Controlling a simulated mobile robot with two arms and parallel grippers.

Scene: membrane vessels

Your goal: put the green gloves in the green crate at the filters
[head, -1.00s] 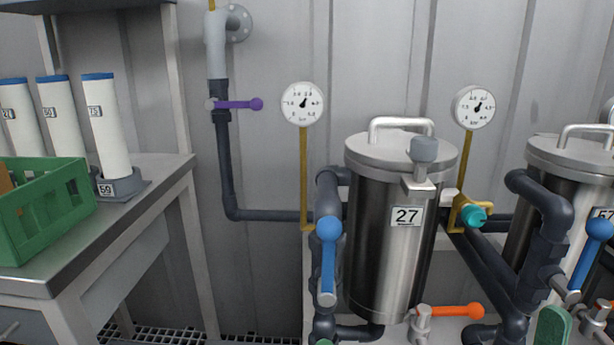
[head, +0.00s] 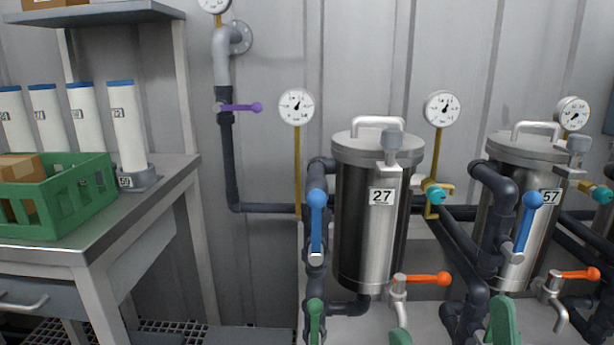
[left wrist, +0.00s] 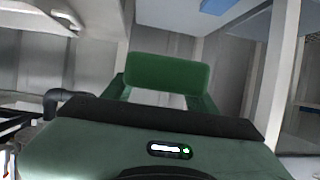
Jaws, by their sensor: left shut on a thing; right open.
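The green crate (head: 82,190) stands at the left on the grey workbench, beside white filter cartridges (head: 127,130). A brown cardboard box (head: 20,168) shows inside it. My left gripper (left wrist: 165,98) is seen only in the left wrist view. It is shut on a rounded green thing, which looks like the green gloves (left wrist: 167,70), held between its fingers. The gloves do not show in the head view. My right gripper (head: 450,331) is open at the bottom edge of the head view, in front of the vessels, with only its green fingertips showing and nothing visible between them.
Steel vessel 27 (head: 368,235) and vessel 57 (head: 520,190) stand on the right, with dark pipes, gauges and blue and orange valve levers around them. A shelf (head: 120,12) hangs above the workbench (head: 165,175). Free benchtop lies in front of the crate.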

